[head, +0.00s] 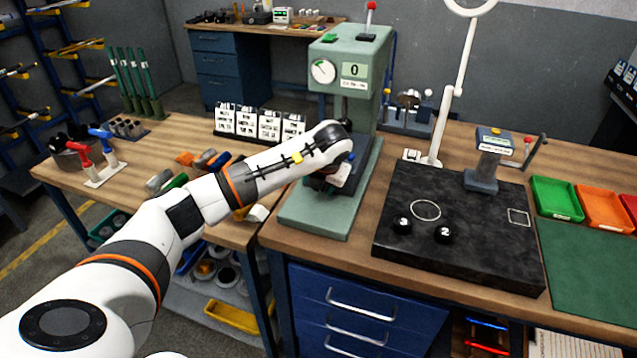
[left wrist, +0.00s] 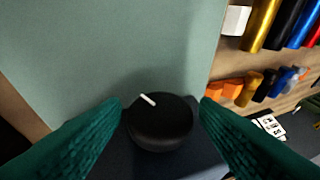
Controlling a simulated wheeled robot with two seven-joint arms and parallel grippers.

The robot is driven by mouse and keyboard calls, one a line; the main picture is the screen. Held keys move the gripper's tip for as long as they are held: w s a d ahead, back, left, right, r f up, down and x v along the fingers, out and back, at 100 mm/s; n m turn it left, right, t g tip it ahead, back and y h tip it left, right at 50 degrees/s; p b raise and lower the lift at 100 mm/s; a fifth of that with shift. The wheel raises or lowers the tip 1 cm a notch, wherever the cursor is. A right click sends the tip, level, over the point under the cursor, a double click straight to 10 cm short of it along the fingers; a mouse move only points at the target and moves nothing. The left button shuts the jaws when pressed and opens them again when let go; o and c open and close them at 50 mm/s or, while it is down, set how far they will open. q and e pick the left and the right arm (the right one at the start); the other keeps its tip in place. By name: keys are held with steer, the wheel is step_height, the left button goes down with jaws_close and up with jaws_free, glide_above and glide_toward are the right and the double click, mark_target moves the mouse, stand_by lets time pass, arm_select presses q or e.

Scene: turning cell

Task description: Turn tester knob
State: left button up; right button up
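The tester (head: 345,75) is a pale green machine with a round gauge, a display reading 0 and a flat base plate. My left arm reaches across to its column, with the left gripper (head: 338,178) low in front of it. In the left wrist view the black round knob (left wrist: 160,126) with a white pointer mark sits between the dark green fingertips of my left gripper (left wrist: 163,108). The fingers stand apart on both sides of the knob, with a narrow gap at the right; contact at the left is unclear. The head view hides the knob. My right gripper is out of view.
A black plate (head: 455,220) with two black balls stands right of the tester. Green (head: 556,198) and orange (head: 603,208) trays lie further right. White labelled boxes (head: 260,124) stand behind my left forearm. Coloured cylinders (left wrist: 262,22) lie beside the tester.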

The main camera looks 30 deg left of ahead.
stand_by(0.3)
arm_select(q)
steer(key=b+v, duration=0.3)
steer(key=v, duration=0.9)
steer(key=shift+d+f, duration=0.1)
stand_by(1.0)
